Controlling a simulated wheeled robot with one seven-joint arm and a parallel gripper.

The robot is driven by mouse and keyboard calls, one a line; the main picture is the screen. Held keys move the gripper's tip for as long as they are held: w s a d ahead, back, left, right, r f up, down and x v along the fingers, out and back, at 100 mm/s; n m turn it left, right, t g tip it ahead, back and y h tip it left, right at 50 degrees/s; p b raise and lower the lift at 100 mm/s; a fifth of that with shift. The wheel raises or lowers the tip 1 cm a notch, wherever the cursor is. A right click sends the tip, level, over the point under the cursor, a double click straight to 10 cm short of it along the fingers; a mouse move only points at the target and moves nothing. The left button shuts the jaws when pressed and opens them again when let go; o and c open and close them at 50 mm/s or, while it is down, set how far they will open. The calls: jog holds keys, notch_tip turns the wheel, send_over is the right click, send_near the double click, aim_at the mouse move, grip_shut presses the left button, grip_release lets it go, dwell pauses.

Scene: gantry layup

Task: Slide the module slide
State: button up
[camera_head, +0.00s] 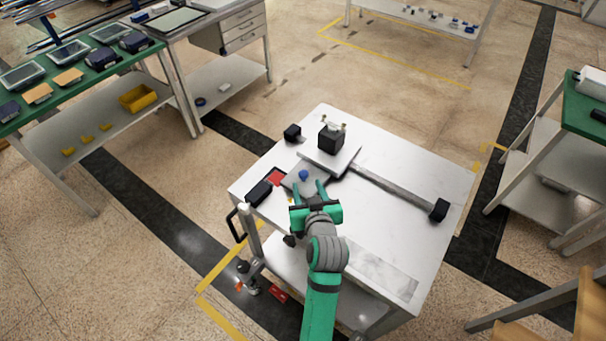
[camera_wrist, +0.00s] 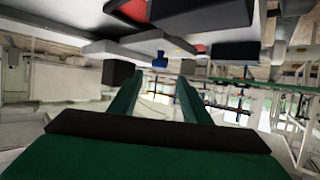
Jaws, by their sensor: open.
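The module slide is a pale plate carriage (camera_head: 343,160) on a grey rail (camera_head: 390,187), which runs diagonally across a white table between two black end blocks. A black block (camera_head: 331,140) with small brass-coloured fittings stands on the carriage. A grey plate (camera_head: 294,183) reaches from the carriage toward me and carries a blue knob (camera_head: 303,175). I see nothing held between the fingertips (camera_wrist: 160,78).
The end blocks stand at the far left (camera_head: 292,132) and right (camera_head: 438,210). A green-topped bench (camera_head: 85,80) is further left.

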aim_at(304, 174)
jog(key=x, duration=0.7)
jog(key=shift+w, duration=0.15)
jog(key=shift+d, duration=0.1)
grip_shut()
